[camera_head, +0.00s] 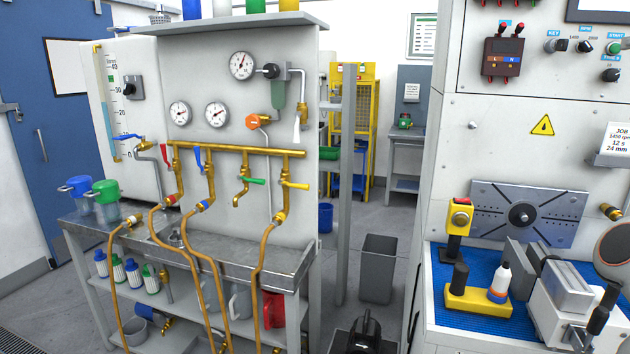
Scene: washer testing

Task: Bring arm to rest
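I can make out neither my left nor my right gripper in the head view. No arm reaches in from the left.
On the left stands a steel bench (225,248) with gauges, brass pipes and hanging hoses. On the right a test cabinet has a blue mat (448,256) carrying a yellow holder (474,300) and a metal vise (570,290). A grey bin (378,270) stands on the floor between them.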

